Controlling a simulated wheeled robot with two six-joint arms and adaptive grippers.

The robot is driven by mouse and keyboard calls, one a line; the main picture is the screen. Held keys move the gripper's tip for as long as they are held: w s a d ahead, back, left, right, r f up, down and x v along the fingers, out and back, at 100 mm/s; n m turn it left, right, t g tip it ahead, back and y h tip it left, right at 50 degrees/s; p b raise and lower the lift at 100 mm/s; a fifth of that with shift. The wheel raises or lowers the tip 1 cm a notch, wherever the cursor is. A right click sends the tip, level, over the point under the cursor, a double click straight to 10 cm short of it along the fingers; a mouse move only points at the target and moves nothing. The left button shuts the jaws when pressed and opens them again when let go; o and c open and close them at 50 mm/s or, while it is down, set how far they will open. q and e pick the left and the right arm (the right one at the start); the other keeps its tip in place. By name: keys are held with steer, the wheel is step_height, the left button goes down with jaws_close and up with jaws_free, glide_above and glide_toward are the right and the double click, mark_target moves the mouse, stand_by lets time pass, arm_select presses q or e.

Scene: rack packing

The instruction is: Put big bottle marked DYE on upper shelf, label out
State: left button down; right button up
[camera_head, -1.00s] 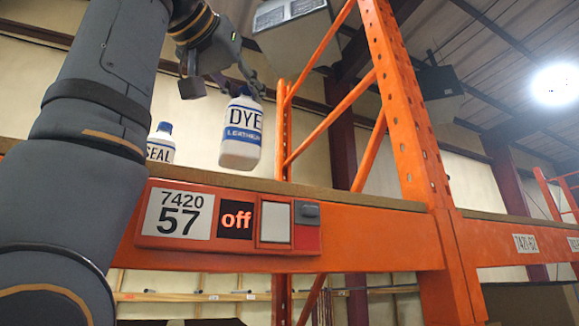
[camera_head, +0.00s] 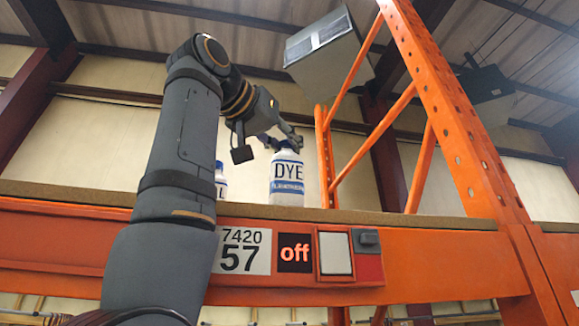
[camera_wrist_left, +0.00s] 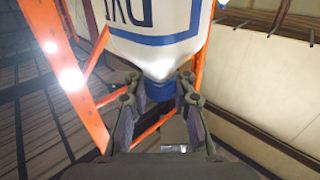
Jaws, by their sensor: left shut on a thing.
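The big white bottle marked DYE (camera_head: 288,178) stands upright at the front of the upper shelf (camera_head: 400,221), its DYE label facing out toward the head camera. Its base is at the shelf's front edge line; I cannot tell whether it touches the deck. My left gripper (camera_head: 291,144) is shut on its blue cap from above. In the left wrist view the bottle (camera_wrist_left: 160,30) shows its label upside down, with the cap (camera_wrist_left: 160,90) between the fingers of my left gripper (camera_wrist_left: 161,98). My right gripper is not in view.
A smaller bottle (camera_head: 221,181) stands left of the DYE bottle, partly hidden by my left arm. An orange upright (camera_head: 450,120) with braces rises on the right. The shelf beam carries a 7420 57 label (camera_head: 243,250) and an "off" display (camera_head: 295,253). Shelf space right of the bottle is clear.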

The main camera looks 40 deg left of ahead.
arm_select(q)
steer(key=shift+f+b, duration=0.4)
steer(key=shift+f, duration=0.05)
steer(key=c, duration=1.1)
jaws_free()
steer(key=shift+s, duration=0.1)
steer(key=shift+o, duration=0.2)
steer(key=s+d, duration=0.1)
steer(key=s, duration=1.1)
steer(key=s+d, duration=0.6)
steer(key=d, duration=0.1)
steer(key=shift+s+d+r, duration=0.3)
steer(key=shift+d+r, duration=0.05)
steer(key=shift+w+a, duration=0.1)
